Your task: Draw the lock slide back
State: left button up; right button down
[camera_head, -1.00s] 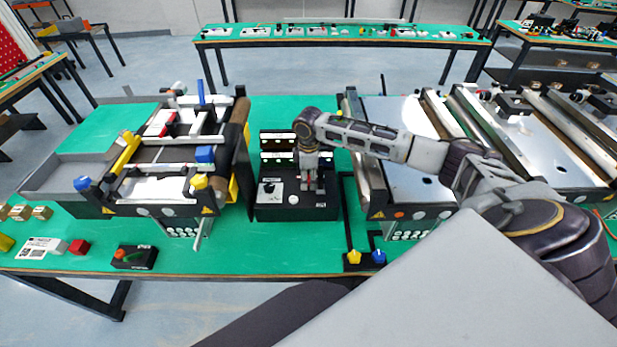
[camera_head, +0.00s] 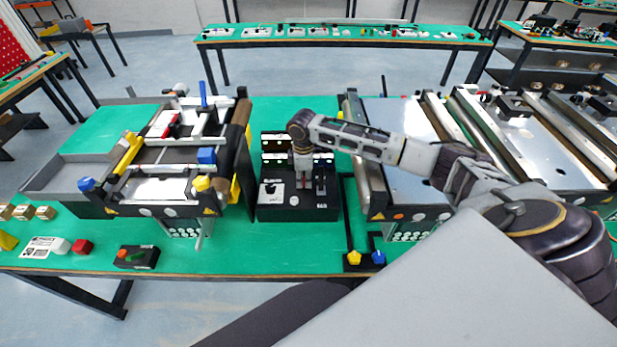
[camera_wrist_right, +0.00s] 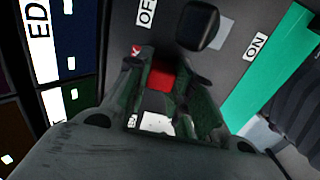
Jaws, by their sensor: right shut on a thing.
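The black control box (camera_head: 298,207) stands on the green bench between two conveyor units. My right gripper (camera_head: 303,178) reaches down onto its top from the right. In the right wrist view the fingers (camera_wrist_right: 165,75) are shut on a small red piece (camera_wrist_right: 159,79), which appears to be the lock slide. Its lower part is hidden between the fingers. A black lever knob (camera_wrist_right: 198,26) stands just beyond the fingers, between the OFF label (camera_wrist_right: 147,12) and the ON label (camera_wrist_right: 256,46). My left gripper is not in view.
A belt conveyor (camera_head: 165,165) stands close on the left of the box, and a metal-topped conveyor (camera_head: 405,150) on the right. A dark display block (camera_head: 275,140) rises behind the box. The bench front is mostly clear.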

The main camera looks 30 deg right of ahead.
jog(key=shift+w+a+r+p, duration=0.15)
jog(key=shift+w+a, duration=0.1)
jog(key=shift+a, duration=0.15)
jog(key=shift+w+a+f+p, duration=0.15)
jog(key=shift+w+a, duration=0.1)
jog(key=shift+a, duration=0.15)
jog(key=shift+r, duration=0.1)
jog(key=c, duration=1.2)
grip_release()
jog(key=shift+w+a, duration=0.1)
jog(key=shift+a, duration=0.05)
jog(key=shift+c, duration=0.2)
notch_tip(320, 180, up, 12)
